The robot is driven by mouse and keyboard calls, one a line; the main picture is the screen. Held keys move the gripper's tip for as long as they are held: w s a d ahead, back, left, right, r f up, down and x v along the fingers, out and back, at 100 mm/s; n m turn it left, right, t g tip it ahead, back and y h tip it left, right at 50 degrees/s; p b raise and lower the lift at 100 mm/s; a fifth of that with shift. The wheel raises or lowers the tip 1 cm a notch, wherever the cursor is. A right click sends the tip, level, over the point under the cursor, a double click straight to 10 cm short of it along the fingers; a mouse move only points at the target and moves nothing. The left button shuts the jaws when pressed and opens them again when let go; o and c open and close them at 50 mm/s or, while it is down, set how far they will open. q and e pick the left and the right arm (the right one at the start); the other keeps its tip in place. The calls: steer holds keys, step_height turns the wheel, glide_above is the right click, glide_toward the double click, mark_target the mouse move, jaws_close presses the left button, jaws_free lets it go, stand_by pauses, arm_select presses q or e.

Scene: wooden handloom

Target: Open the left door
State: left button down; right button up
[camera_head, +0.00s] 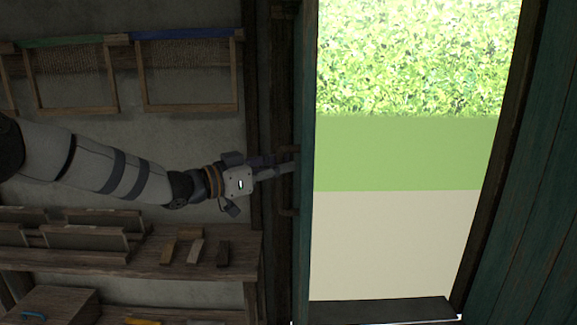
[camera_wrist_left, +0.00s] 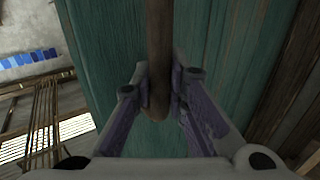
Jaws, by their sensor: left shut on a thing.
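The left door (camera_head: 305,235) is a teal wooden panel seen almost edge-on in the head view, at the left side of the bright doorway. In the left wrist view its teal planks (camera_wrist_left: 225,50) fill the middle. A brown wooden handle (camera_wrist_left: 158,40) runs down in front of them. My left gripper (camera_head: 289,168) reaches the door from the left; in the wrist view its fingers (camera_wrist_left: 158,88) are shut on the handle, one on each side near its lower end. My right gripper is not in view.
The doorway opens onto pale ground (camera_head: 395,245), grass and a hedge, with a dark sill (camera_head: 385,310) below. Another teal panel (camera_head: 540,190) stands at the right. A wooden shelf (camera_head: 150,250) with several wooden pieces lies below my left arm. Wooden frames (camera_head: 190,107) hang on the wall above.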

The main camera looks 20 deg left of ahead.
arm_select(q)
steer(key=shift+s+a+f, duration=0.1)
steer(key=shift+s+a, duration=0.05)
steer(key=shift+a, duration=0.35)
steer(key=shift+s+a, duration=0.15)
steer(key=shift+a, duration=0.35)
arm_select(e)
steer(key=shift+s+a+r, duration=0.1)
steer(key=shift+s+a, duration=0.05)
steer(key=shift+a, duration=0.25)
arm_select(q)
steer(key=c, duration=1.6)
jaws_free()
steer(key=shift+o, duration=0.2)
steer(key=shift+s, duration=0.1)
steer(key=v, duration=1.2)
